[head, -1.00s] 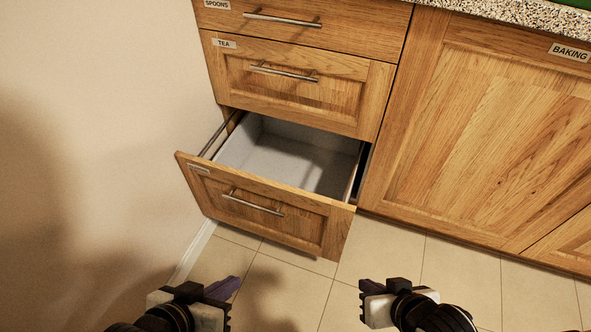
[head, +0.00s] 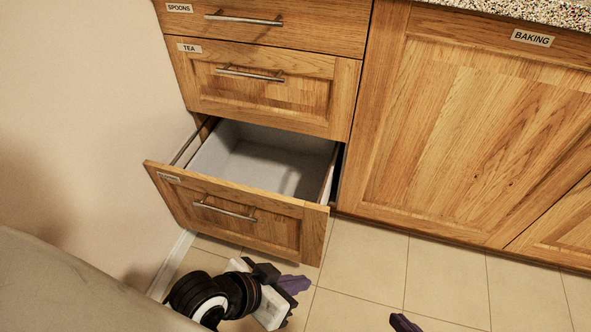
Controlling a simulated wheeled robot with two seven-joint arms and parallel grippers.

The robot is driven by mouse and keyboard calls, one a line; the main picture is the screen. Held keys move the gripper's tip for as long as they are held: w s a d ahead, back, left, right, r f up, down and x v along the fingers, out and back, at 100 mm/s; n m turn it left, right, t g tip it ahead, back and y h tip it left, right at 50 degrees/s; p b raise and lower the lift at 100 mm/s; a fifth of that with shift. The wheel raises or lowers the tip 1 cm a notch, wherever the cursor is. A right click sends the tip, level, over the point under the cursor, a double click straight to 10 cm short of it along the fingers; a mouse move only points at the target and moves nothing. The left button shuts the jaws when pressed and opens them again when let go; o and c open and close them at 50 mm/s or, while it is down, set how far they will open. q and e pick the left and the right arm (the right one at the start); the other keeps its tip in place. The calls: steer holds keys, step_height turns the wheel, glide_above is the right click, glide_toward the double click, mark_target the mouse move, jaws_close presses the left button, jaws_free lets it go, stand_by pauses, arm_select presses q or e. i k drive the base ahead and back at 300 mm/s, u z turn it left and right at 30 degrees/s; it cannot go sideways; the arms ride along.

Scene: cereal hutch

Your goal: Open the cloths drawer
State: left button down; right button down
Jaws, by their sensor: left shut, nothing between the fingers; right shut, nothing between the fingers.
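The bottom wooden drawer (head: 235,211) stands pulled out from the cabinet, and its pale grey inside looks empty. Its small label (head: 168,177) is too small to read. A metal bar handle (head: 224,209) runs across its front. My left gripper (head: 294,284) is shut and empty, below and in front of the drawer front, apart from the handle. Only the purple fingertip of my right gripper (head: 404,322) shows at the bottom edge, right of the drawer; it is shut and empty.
Above are the closed TEA drawer (head: 259,84) and the closed SPOONS drawer (head: 267,21). The closed BAKING door (head: 463,119) is at right. A plain wall (head: 75,110) runs close along the left. The tiled floor (head: 372,263) at right is clear.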

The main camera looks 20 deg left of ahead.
mark_target(268, 190)
steer(key=z, duration=0.2)
steer(key=i, duration=0.25)
steer(key=u, duration=2)
steer(key=i, duration=0.5)
steer(key=u, duration=0.05)
